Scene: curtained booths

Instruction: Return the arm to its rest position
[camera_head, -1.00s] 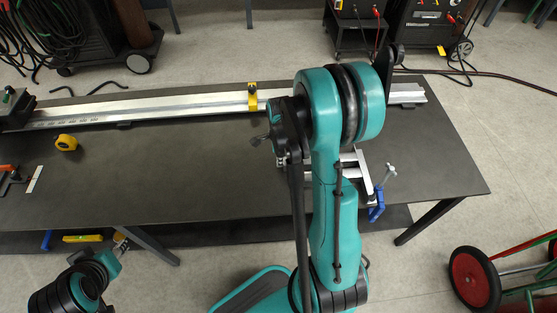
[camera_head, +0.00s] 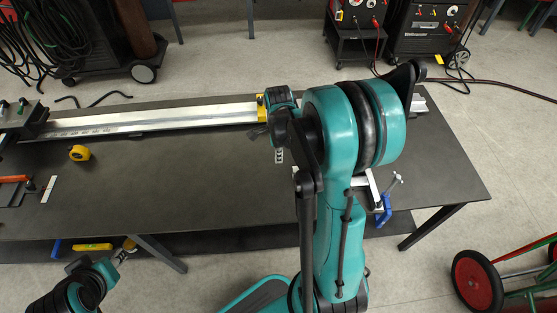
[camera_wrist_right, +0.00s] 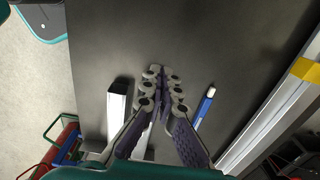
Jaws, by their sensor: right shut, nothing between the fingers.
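My right arm (camera_head: 330,215) rises from the bottom of the head view and bends over the right half of the dark table (camera_head: 190,190). Its big teal joint covers part of the table. My right gripper (camera_wrist_right: 157,72) shows clearly in the right wrist view. Its fingertips meet, with nothing between them, above the dark tabletop. In the head view the gripper is mostly hidden by the arm. Part of my left arm (camera_head: 88,284) shows at the lower left, in front of the table; I cannot make out its gripper.
A long metal rail (camera_head: 150,118) with a yellow clamp runs along the table's far side. A yellow tape measure (camera_head: 79,153) lies at left. A blue-and-white marker (camera_wrist_right: 204,107) lies near the gripper. A red-wheeled cart (camera_head: 477,282) stands right.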

